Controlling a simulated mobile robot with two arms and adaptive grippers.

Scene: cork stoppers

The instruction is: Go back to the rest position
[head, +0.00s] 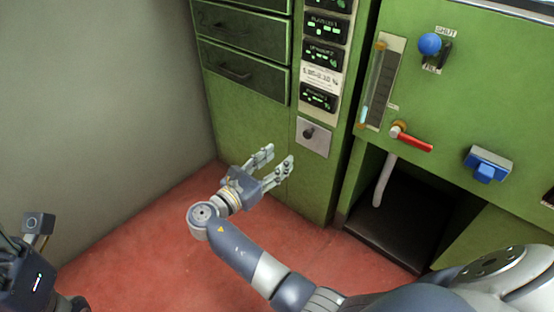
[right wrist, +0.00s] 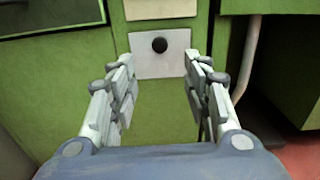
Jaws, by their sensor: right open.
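My right gripper (head: 276,166) is open and empty in the head view, in front of the green cabinet and a little below a small light plate with a black knob (head: 309,133).
The green cabinet (head: 240,128) has dark drawers (head: 243,70). To the right are a blue ball-topped lever (head: 430,44), a red-handled valve (head: 415,143), a blue switch (head: 486,168) and a dark recess with a white pipe (head: 384,180). Red floor (head: 130,250) is clear beside a grey wall.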

